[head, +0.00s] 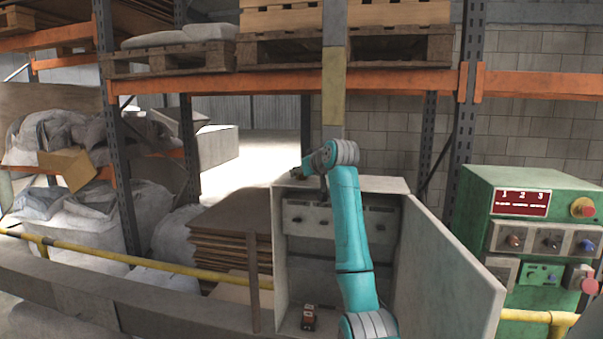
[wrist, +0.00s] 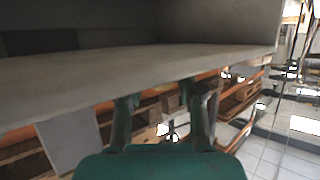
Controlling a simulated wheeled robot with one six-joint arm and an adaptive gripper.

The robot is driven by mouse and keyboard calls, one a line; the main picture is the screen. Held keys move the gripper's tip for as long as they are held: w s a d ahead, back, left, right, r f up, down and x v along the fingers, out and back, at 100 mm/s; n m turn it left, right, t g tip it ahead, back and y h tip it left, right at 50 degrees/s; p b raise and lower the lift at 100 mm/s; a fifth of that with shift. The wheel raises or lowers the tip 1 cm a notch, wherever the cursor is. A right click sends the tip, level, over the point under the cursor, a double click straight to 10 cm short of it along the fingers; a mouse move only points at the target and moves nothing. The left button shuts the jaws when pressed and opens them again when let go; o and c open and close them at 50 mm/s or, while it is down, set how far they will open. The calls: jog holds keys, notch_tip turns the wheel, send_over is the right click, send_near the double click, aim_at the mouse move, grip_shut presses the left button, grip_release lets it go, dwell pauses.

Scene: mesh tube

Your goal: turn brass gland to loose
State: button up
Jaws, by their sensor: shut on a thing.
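My gripper (head: 309,168) is at the top front of the open grey cabinet (head: 286,262) in the head view, near its upper edge. In the wrist view the two fingers of my gripper (wrist: 160,98) reach up beside a grey cabinet surface (wrist: 150,65), with a gap between them. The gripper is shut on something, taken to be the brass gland. The gland itself cannot be clearly made out: it is small and mostly hidden by my wrist and fingers in the head view, and the wrist view is cluttered behind the fingers.
The cabinet door (head: 447,270) stands open to the right. A small reddish-brown object (head: 309,318) sits on the cabinet floor. A green control box (head: 478,215) stands at the right. A yellow rail (head: 130,258) runs at the left, with racks and pallets behind.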

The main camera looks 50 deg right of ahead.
jog(key=shift+n+y, duration=0.6)
jog(key=o, duration=1.2)
jog(key=shift+c, duration=0.2)
jog(key=v, duration=1.2)
jog(key=shift+s+f, duration=0.1)
jog(key=shift+f, duration=0.05)
